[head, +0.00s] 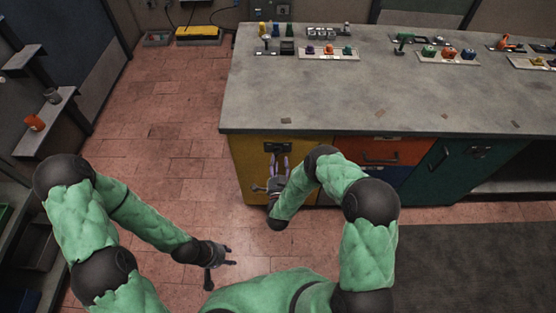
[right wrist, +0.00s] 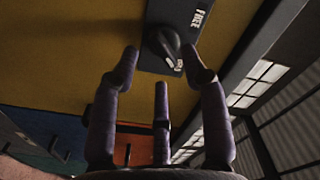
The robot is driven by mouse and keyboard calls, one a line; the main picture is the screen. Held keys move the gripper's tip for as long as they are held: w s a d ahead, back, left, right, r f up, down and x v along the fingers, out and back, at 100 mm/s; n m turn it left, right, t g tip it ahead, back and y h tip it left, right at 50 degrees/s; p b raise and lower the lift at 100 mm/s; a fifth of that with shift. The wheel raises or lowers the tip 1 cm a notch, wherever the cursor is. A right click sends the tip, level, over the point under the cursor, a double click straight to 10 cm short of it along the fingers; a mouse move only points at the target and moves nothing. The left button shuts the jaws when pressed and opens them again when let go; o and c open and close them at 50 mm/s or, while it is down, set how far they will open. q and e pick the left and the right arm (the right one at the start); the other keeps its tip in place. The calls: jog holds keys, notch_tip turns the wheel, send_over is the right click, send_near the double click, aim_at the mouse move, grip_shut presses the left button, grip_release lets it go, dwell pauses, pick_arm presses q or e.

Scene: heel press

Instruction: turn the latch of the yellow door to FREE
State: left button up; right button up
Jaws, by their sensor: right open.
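The yellow door (head: 245,172) is at the left end of the bench front, and fills much of the right wrist view (right wrist: 70,35). Its latch is a dark knob (right wrist: 166,44) on a dark plate (right wrist: 183,14). The plate carries the word FREE at one end and a second label, partly hidden and unreadable, near the knob's end. The knob lies nearer that second label than FREE. My right gripper (right wrist: 162,60) is open before the latch, its fingertips around the knob's end; contact is unclear. In the head view, my left gripper (head: 230,257) is open and empty above the floor.
An orange drawer (head: 380,152) and a teal door (head: 455,165) are right of the yellow door. The bench top (head: 330,95) overhangs them and holds small coloured parts at the back. A shelf with cups (head: 45,120) stands left. Floor between is clear.

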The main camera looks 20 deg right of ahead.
aim_at(278, 152)
jog(key=shift+x, duration=1.4)
grip_shut()
jog(key=shift+b, duration=0.3)
jog(key=shift+a+r+n+b, duration=0.1)
jog(key=shift+n+b, duration=0.6)
jog(key=shift+n, duration=3.8)
jog(key=shift+r+n+b, duration=0.15)
jog(key=shift+n+b, duration=0.5)
jog(key=shift+n, duration=3.85)
